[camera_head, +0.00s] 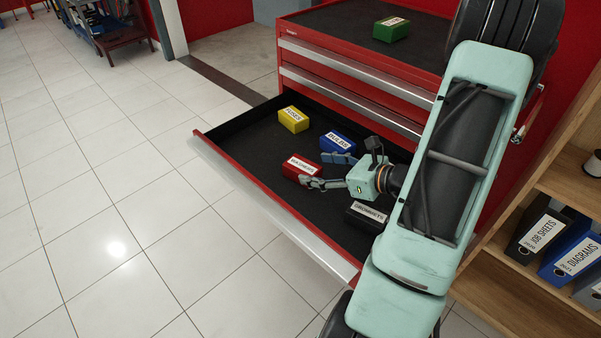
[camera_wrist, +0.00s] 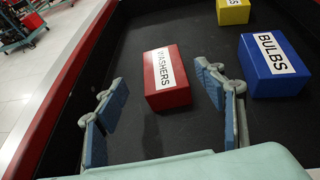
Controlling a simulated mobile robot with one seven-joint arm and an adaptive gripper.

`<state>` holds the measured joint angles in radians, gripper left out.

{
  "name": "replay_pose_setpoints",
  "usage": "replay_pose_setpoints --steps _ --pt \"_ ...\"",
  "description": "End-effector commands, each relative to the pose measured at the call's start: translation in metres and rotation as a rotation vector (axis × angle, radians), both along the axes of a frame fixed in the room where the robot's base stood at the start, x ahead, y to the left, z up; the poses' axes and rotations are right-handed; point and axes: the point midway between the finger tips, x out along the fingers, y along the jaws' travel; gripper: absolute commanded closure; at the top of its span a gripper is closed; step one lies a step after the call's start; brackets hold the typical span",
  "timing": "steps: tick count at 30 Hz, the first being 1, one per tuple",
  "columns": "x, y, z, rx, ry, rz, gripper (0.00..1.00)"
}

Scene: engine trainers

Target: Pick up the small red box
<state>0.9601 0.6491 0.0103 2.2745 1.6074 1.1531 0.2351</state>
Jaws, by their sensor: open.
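The small red box (camera_head: 300,166), with a white label, lies in the open drawer of the red tool cabinet. In the wrist view the red box (camera_wrist: 168,84) shows the label "WASHERS" and sits ahead of the fingers, nearer the right one. My gripper (camera_head: 322,171) is open inside the drawer, close to the red box on its right side in the head view. In the wrist view my gripper (camera_wrist: 160,112) has its two blue-padded fingers spread apart with nothing held between them. I cannot tell whether a finger touches the box.
The drawer (camera_head: 240,145) also holds a yellow box (camera_head: 293,119), a blue "BULBS" box (camera_head: 338,143) close to the gripper, and a black box (camera_head: 367,214). A green box (camera_head: 391,29) is on the cabinet top. A wooden shelf (camera_head: 560,185) with binders stands at right.

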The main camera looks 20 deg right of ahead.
Motion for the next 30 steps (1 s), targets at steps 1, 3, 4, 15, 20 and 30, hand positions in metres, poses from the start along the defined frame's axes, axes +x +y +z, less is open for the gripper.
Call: replay_pose_setpoints --steps 1,3,4,15,20,30 --pt "0.005 0.003 -0.003 0.001 -0.001 0.001 0.36" --pt "0.008 0.005 -0.004 0.002 0.000 0.001 0.36" --pt "0.010 0.005 -0.005 0.002 0.000 0.001 0.36" --pt "0.048 0.022 -0.027 0.002 0.000 0.001 0.36" --pt "0.052 0.024 -0.027 0.001 0.000 0.000 0.36" --pt "0.052 0.023 -0.027 0.001 0.000 0.000 0.58"
